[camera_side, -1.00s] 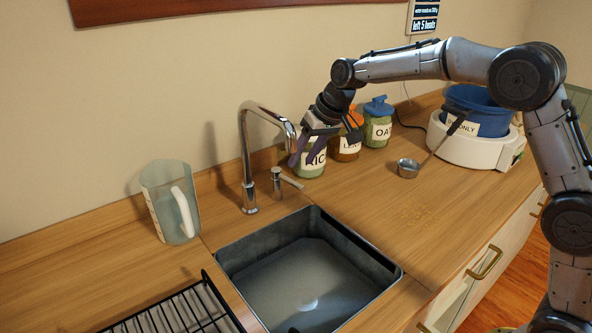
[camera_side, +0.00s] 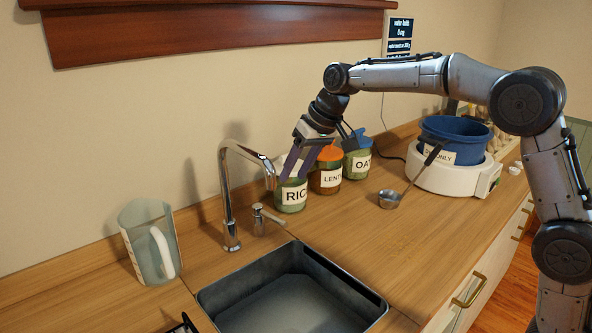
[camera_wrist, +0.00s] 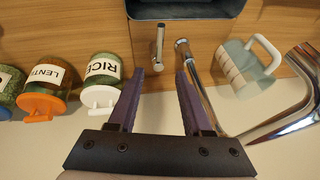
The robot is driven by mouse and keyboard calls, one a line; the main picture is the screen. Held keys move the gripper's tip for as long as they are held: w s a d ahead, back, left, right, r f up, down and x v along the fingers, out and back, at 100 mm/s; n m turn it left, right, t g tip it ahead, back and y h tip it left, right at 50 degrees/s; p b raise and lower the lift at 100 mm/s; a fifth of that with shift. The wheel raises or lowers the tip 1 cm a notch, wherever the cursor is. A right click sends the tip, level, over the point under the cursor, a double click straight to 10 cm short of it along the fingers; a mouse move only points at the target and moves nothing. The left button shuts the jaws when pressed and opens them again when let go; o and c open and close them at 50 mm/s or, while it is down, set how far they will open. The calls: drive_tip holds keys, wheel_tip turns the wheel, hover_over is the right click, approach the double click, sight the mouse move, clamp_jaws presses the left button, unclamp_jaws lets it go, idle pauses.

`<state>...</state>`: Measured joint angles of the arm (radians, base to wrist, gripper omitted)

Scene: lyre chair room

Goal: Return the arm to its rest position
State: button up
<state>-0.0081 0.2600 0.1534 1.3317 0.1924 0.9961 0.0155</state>
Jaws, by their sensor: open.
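My gripper (camera_side: 296,160) is open, with its two purple fingers pointing down beside the rice jar (camera_side: 290,196) in the side view. In the wrist view my gripper (camera_wrist: 158,82) holds nothing between its spread fingers. The rice jar (camera_wrist: 100,80) lies left of the left finger there, with a white lid. The faucet (camera_wrist: 192,70) and the soap dispenser (camera_wrist: 157,50) show beyond and between the fingers. My arm reaches in from the right, its elbow raised high above the counter.
The lentil jar (camera_side: 327,178) and oat jar (camera_side: 357,163) stand near the wall. The sink (camera_side: 215,298) and a clear jug (camera_side: 145,240) are at left.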

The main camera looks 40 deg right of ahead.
drive_tip(key=s+d+r+t, duration=0.1)
drive_tip(key=s+r, duration=0.4)
drive_tip(key=s, duration=0.3)
drive_tip(key=s+r+t, duration=0.1)
drive_tip(key=s+r, duration=0.4)
drive_tip(key=s, duration=0.4)
drive_tip(key=s+d+f+h, duration=0.1)
drive_tip(key=s+f, duration=0.6)
drive_tip(key=s, duration=0.2)
drive_tip(key=s+d+f+n+g+h, duration=0.1)
drive_tip(key=s+d+f, duration=0.1)
drive_tip(key=s+f, duration=0.5)
drive_tip(key=s, duration=0.3)
drive_tip(key=shift+f, duration=0.15)
